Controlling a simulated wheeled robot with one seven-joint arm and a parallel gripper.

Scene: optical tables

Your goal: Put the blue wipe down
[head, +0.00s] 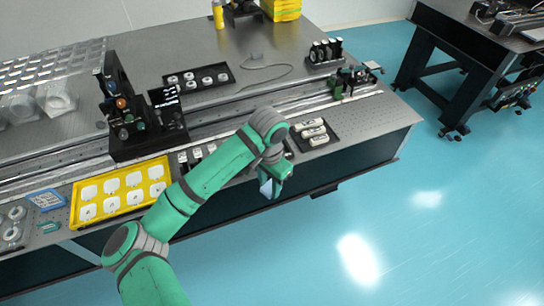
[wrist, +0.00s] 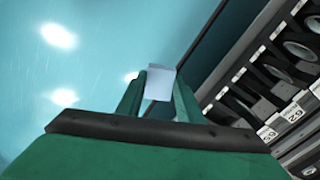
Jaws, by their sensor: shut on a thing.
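My gripper (wrist: 158,90) is shut on the blue wipe (wrist: 159,82), a small pale blue piece between its two green fingers in the wrist view. In the head view the blue wipe (head: 266,188) shows at the end of my gripper (head: 272,186), at the table's front edge. Blue floor lies behind most of the wipe in the wrist view, with the dark table side close on its right. The fingers partly hide the wipe.
The optical table (head: 215,60) fills the middle. A yellow tray (head: 74,216) with several white pieces lies at the front left. A dark tray (head: 333,139) with light blocks lies right of my gripper. A second table (head: 455,45) stands at the far right.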

